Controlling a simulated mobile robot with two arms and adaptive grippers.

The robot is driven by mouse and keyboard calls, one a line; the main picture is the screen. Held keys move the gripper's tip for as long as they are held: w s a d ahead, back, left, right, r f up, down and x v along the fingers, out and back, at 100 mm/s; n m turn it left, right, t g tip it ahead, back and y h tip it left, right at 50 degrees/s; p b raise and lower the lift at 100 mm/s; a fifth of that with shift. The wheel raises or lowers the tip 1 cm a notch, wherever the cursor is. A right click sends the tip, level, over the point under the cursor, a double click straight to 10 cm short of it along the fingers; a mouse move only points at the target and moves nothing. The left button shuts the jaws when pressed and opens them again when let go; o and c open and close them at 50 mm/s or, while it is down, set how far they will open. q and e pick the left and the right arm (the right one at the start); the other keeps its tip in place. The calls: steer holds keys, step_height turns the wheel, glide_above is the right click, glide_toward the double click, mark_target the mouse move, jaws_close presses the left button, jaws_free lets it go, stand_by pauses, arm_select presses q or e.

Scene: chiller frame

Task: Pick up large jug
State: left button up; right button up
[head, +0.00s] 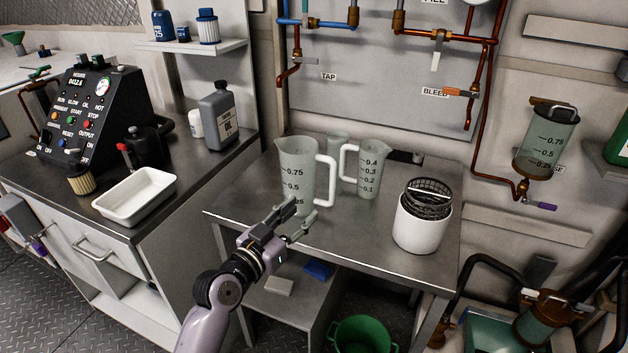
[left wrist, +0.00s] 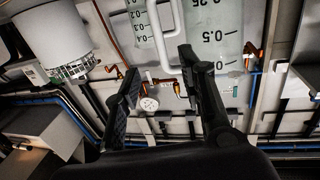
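The large jug (head: 297,165), clear grey with marks up to 0.75 and a white handle (head: 327,180), stands upright on the steel table. My left gripper (head: 303,211) is open and empty, in front of the jug's lower right side, below the handle in the picture. A smaller jug (head: 371,175) stands just right of the large one. My right gripper is out of view.
A white pot with a black mesh basket (head: 421,222) stands on the table's right side. A small clear cup (head: 338,140) is behind the jugs. The steel table (head: 250,213) is bare at front left. A wall panel with pipes rises behind.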

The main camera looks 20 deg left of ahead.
mark_target(331, 183)
arm_select(q)
steer(key=x, duration=0.8)
steer(key=shift+w+d+p, duration=0.15)
steer(key=shift+w+p, duration=0.2)
steer(key=shift+p+x, duration=0.45)
steer(key=shift+x, duration=2.15)
steer(key=shift+r, duration=0.15)
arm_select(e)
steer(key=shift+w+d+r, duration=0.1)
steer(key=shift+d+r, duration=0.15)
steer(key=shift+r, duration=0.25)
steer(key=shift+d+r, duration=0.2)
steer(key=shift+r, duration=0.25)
arm_select(q)
jaws_close()
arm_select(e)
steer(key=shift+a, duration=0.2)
